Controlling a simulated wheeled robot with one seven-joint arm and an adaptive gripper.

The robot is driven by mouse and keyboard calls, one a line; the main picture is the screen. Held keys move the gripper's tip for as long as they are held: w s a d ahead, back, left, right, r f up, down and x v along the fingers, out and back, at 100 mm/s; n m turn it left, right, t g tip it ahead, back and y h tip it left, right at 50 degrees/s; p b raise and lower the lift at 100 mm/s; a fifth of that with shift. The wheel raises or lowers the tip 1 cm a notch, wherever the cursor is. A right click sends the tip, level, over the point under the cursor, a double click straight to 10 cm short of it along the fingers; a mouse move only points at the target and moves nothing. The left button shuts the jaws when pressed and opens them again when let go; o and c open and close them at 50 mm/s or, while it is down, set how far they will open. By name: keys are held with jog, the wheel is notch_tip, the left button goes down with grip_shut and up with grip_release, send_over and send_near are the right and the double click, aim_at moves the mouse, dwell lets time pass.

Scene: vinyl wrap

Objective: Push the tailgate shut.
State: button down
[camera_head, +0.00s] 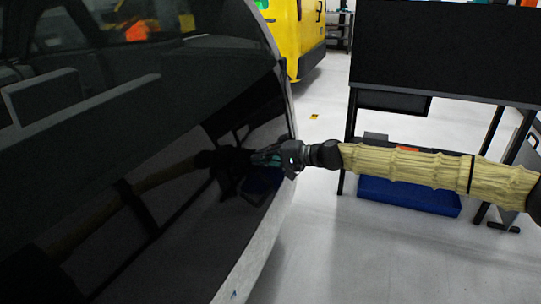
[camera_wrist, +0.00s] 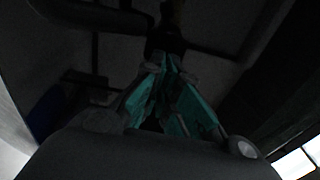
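The tailgate (camera_head: 190,100) is a large glossy black panel with a pale edge, filling the left of the head view. It stands tilted, and its lower face mirrors my arm. My gripper (camera_head: 262,158) is at the panel's right part, close to its pale edge. Its tips are at or very near the dark surface; I cannot tell whether they touch. In the wrist view, the teal fingers of my gripper (camera_wrist: 164,68) come together at the tips with nothing seen between them. The dark tailgate face (camera_wrist: 225,65) with a dim reflection lies beyond them.
A black-topped bench (camera_head: 450,50) stands at the right behind my arm, with a blue bin (camera_head: 408,195) beneath it. A yellow vehicle (camera_head: 305,38) is at the back. Pale open floor (camera_head: 335,260) lies right of the tailgate.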

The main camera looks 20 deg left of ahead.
jog(key=shift+s+f, duration=0.1)
jog(key=shift+f, duration=0.25)
jog(key=v, duration=1.2)
jog(key=shift+d+r+b, duration=0.2)
jog(key=shift+d+b, duration=0.1)
jog(key=shift+b, duration=0.15)
